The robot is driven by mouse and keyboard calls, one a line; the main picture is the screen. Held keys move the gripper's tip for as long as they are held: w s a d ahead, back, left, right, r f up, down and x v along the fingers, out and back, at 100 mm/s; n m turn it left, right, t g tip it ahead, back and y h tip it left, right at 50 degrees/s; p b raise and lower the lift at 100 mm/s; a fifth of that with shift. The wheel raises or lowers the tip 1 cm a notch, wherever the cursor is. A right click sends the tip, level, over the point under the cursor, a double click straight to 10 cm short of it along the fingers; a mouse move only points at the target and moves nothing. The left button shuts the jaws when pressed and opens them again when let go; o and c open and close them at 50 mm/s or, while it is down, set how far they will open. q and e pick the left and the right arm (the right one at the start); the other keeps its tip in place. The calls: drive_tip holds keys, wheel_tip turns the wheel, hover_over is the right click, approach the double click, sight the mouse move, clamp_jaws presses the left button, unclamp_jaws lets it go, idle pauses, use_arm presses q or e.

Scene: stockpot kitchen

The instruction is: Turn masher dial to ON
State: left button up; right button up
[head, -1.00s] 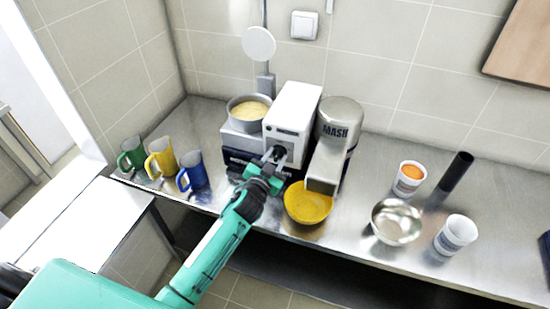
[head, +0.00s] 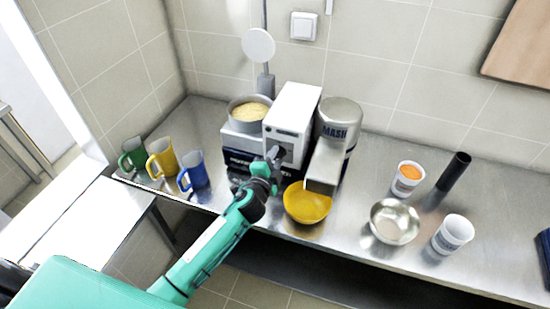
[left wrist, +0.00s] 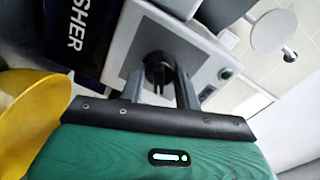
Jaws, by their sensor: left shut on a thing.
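The masher (head: 293,108) is a white box on a dark base at the back of the steel counter. Its front carries a grey panel with a black round dial (left wrist: 158,66), seen in the left wrist view. My left gripper (head: 273,156) is in front of that panel, its fingers on either side of the dial and shut on it. The fingers also show in the left wrist view (left wrist: 160,88). In the head view the gripper partly covers the dial, and no ON marking can be read. My right gripper is not in view.
A yellow bowl (head: 307,204) stands close right of the gripper, below the grey MASH unit (head: 338,120). A pot (head: 248,107) of yellow food is left of the masher. Several mugs (head: 194,170) stand left; cups, a metal bowl (head: 394,222) and a black cylinder (head: 453,171) stand right.

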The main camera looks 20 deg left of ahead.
use_arm(q)
drive_tip(key=shift+m, duration=0.9)
drive_tip(key=shift+f, duration=0.1)
drive_tip(key=o, duration=1)
drive_tip(key=s+b, duration=0.1)
drive_tip(key=s, duration=0.3)
drive_tip(key=s+b, duration=0.1)
drive_tip(key=s, duration=0.4)
drive_tip(key=s+r+b, duration=0.1)
drive_tip(key=s, duration=0.3)
drive_tip(key=shift+s+a+b, duration=0.35)
drive_tip(key=shift+s+b, duration=0.05)
